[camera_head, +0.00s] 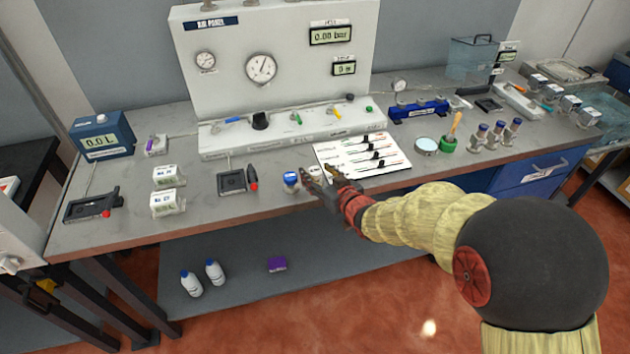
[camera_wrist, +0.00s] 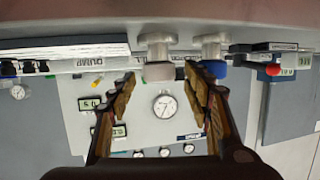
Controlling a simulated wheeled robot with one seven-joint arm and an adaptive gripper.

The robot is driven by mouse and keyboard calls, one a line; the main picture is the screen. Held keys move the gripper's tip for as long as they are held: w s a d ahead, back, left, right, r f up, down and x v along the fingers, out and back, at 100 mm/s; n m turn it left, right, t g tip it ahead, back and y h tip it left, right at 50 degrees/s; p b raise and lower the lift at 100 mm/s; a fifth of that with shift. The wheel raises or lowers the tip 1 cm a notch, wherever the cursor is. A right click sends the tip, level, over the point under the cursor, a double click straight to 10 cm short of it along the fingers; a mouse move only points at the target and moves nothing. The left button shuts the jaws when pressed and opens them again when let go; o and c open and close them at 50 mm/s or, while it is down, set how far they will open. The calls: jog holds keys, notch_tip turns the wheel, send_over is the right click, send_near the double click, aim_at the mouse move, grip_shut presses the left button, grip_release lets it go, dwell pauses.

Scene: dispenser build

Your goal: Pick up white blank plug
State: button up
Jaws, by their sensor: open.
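The white blank plug (camera_wrist: 158,70) shows in the wrist view as a pale round cap on a lighter stem, close ahead of my gripper (camera_wrist: 166,82) and between the lines of its two spread fingers. No contact shows. A blue-capped plug (camera_wrist: 214,68) stands beside it, partly behind the finger on the right. In the head view my gripper (camera_head: 319,176) is open at the bench's front edge, just right of the blue-capped plug (camera_head: 291,178). The white plug is largely hidden by my fingers there.
A white board with several thin tools (camera_head: 329,151) lies just behind my gripper. A black tray (camera_head: 232,182) and a red-tipped tool (camera_head: 252,178) lie left. The air panel (camera_head: 280,30) stands at the back. A green pot (camera_head: 448,145) stands to the right.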

jog(key=shift+x, duration=1)
jog(key=c, duration=0.4)
jog(key=c, duration=0.9)
